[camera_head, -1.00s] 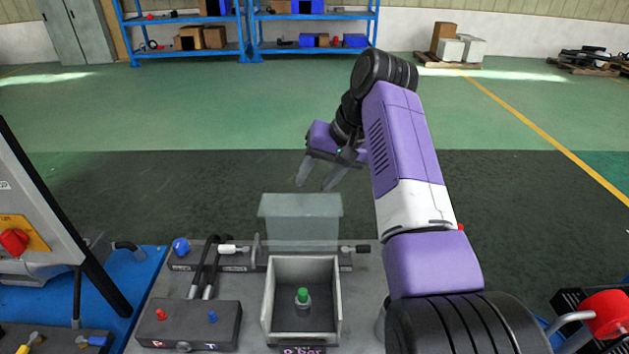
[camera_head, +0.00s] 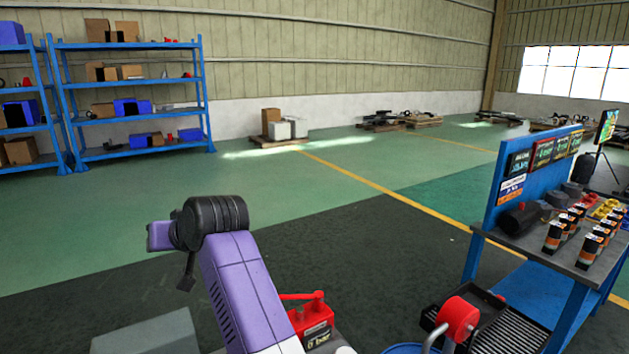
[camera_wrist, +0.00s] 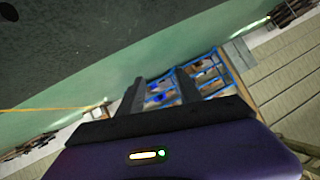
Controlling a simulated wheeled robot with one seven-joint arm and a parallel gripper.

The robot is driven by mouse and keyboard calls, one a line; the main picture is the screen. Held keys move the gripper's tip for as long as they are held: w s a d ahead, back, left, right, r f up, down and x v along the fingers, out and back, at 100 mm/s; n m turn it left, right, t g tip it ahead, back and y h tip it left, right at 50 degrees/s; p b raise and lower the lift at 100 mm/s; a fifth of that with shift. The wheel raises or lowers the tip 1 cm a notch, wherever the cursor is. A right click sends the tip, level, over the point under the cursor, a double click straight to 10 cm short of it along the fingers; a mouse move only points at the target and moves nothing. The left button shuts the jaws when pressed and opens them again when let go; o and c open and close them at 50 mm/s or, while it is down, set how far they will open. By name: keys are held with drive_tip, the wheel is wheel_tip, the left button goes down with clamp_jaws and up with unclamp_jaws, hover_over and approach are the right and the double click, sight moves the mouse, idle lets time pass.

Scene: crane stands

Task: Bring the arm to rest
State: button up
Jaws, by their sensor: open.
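My purple-and-black arm rises from the bottom of the head view, its dark round joint uppermost. My gripper's fingers are not clearly visible there; only a purple part shows left of the joint. In the wrist view my gripper (camera_wrist: 160,78) shows two dark fingers set apart, with nothing between them. Beyond the fingers are the floor and the distant shelves, tilted in the picture.
A grey box top (camera_head: 148,336) is at lower left, close to my arm. A red unit marked "0 bar" (camera_head: 312,325) is just right of the arm. A blue workbench (camera_head: 510,268) with bottles stands at right. Blue shelves (camera_head: 140,153) stand far back; open floor lies between.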

drive_tip(key=s+d+f+m+t, duration=0.15)
drive_tip(key=d+f+t, duration=0.35)
drive_tip(key=d+f, duration=0.6)
drive_tip(key=s+d+f+t+h, duration=0.1)
drive_tip(key=s+d+f+t, duration=0.1)
drive_tip(key=s+d, duration=0.5)
drive_tip(key=s+d+f+m+t+h, duration=0.1)
drive_tip(key=s+d+f, duration=0.2)
drive_tip(key=s+d, duration=0.5)
drive_tip(key=s+d+f+m+t+h, duration=0.1)
drive_tip(key=s+d+f+t+h, duration=0.1)
drive_tip(key=s+d, duration=0.6)
drive_tip(key=shift+d+f+m+t, duration=0.15)
drive_tip(key=shift+d, duration=0.7)
drive_tip(key=shift+d+f+m+t, duration=0.1)
drive_tip(key=shift+d+t, duration=0.05)
drive_tip(key=shift+d, duration=0.65)
drive_tip(key=s+d+g+h, duration=0.1)
drive_tip(key=s+d, duration=0.3)
drive_tip(key=s, duration=0.5)
drive_tip(key=s+d+m+g+h, duration=0.1)
drive_tip(key=s+d, duration=0.3)
drive_tip(key=s, duration=0.6)
drive_tip(key=s+d+m+g+h, duration=0.1)
drive_tip(key=s+d+h, duration=0.2)
drive_tip(key=s, duration=0.6)
drive_tip(key=shift+s+d, duration=0.4)
drive_tip(key=shift+d, duration=0.3)
